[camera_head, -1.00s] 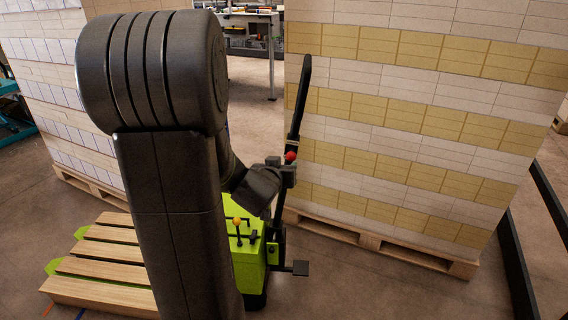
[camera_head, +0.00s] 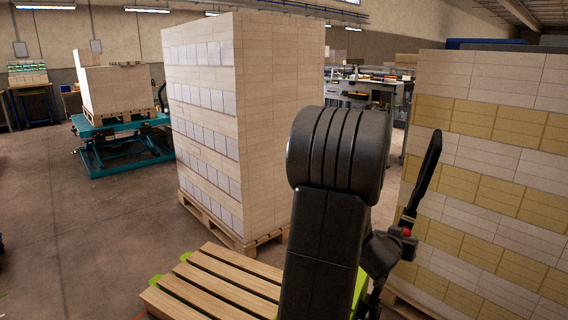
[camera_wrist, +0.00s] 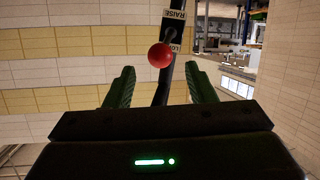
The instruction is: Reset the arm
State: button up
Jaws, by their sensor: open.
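My gripper (camera_wrist: 160,78) is open in the wrist view, its two dark green fingers apart with nothing between them. A red ball knob (camera_wrist: 160,55) shows just beyond the fingertips. Behind it is a dark handle (camera_wrist: 177,28) with RAISE and partly covered LOWER labels. In the head view, my dark arm stands right of the middle, and its end is by the handle (camera_head: 425,180) and the red knob (camera_head: 407,232). My arm hides much of the green pallet truck, and the fingers are not clear there.
An empty wooden pallet (camera_head: 215,283) lies front centre. A tall ream stack (camera_head: 245,130) stands behind it, and a yellow-and-white ream stack (camera_head: 490,170) stands close on the right. A teal lift table (camera_head: 115,150) with a loaded pallet is farther left.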

aim_at(404, 234)
jog(key=x, duration=0.6)
jog(key=shift+w+d+f, duration=0.1)
jog(key=shift+w+d, duration=0.05)
jog(key=shift+w, duration=0.1)
